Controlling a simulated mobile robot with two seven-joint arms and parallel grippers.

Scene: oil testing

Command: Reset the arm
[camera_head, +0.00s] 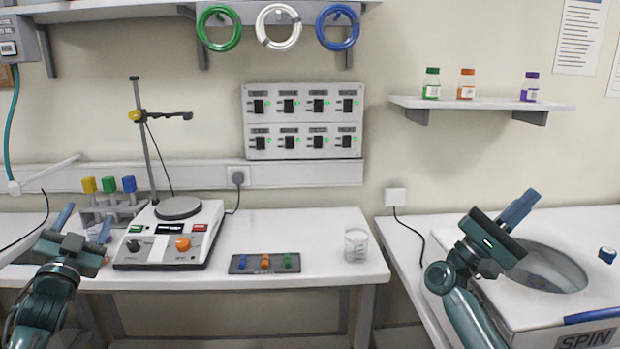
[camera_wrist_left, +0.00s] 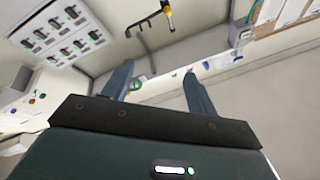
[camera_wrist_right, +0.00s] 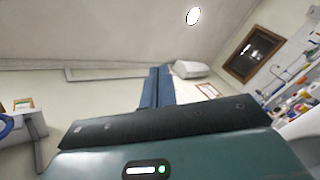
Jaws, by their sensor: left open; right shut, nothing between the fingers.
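My left gripper (camera_head: 85,226) is raised at the left front of the bench, in front of the tube rack. In the left wrist view its two blue fingers (camera_wrist_left: 160,85) stand wide apart with nothing between them. My right gripper (camera_head: 519,208) is raised over the spin machine (camera_head: 530,325) on the right, pointing up and to the right. In the right wrist view its blue fingers (camera_wrist_right: 157,88) are pressed together with nothing between them.
A hotplate stirrer (camera_head: 170,235) with a stand, a tube rack (camera_head: 92,212), a small dark tray (camera_head: 245,264) and a glass beaker (camera_head: 356,245) stand on the left bench. A wall shelf (camera_head: 480,104) holds small bottles. A gap separates the two benches.

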